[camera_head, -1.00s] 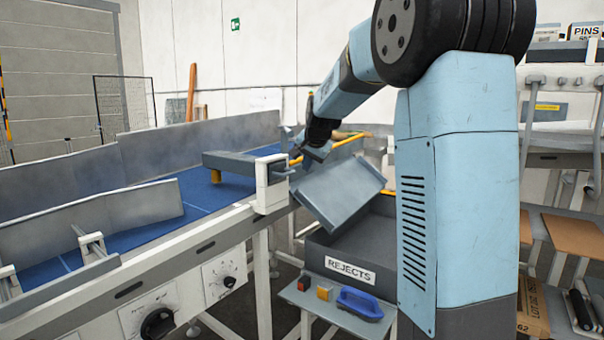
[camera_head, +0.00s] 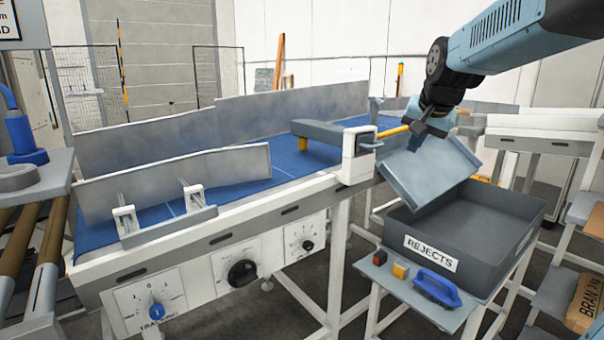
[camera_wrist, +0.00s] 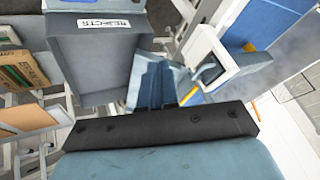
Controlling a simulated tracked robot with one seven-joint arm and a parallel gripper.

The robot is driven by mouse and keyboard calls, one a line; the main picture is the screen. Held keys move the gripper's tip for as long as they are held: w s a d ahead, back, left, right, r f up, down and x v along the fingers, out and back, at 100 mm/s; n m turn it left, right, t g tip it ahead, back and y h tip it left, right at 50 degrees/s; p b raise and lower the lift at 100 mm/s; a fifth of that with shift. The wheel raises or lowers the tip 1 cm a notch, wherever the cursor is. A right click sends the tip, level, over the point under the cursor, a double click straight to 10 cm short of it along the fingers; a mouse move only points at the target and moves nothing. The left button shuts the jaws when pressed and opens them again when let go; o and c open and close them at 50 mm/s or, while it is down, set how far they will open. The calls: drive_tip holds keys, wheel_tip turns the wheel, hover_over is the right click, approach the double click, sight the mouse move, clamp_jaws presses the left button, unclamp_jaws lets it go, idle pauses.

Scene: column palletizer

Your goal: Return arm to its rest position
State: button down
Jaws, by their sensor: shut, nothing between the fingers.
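My arm reaches in from the upper right of the head view. My gripper (camera_head: 418,128) is above the upper edge of the tilted grey chute plate (camera_head: 432,168), near the end of the conveyor. Its fingers are small and dark here and hold nothing I can see. In the wrist view my gripper (camera_wrist: 157,84) shows beyond a black bracket, its dark blue fingers close together and empty. Whether it touches the chute plate is unclear.
The grey REJECTS bin (camera_head: 488,262) stands below the chute on a small table. The blue conveyor belt (camera_head: 240,182) with grey side guards runs left. A white post (camera_head: 358,156) stands close by my gripper. Cartons lie on shelves at right.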

drive_tip(key=s+a+f+n, duration=0.1)
drive_tip(key=s+f, duration=0.3)
drive_tip(key=s, duration=0.8)
drive_tip(key=s+a+f+n+g, duration=0.1)
drive_tip(key=s+f+n, duration=0.3)
drive_tip(key=s, duration=0.8)
drive_tip(key=shift+s+a+f+n, duration=0.2)
drive_tip(key=shift+a+f+n, duration=0.1)
drive_tip(key=shift+a+f, duration=0.1)
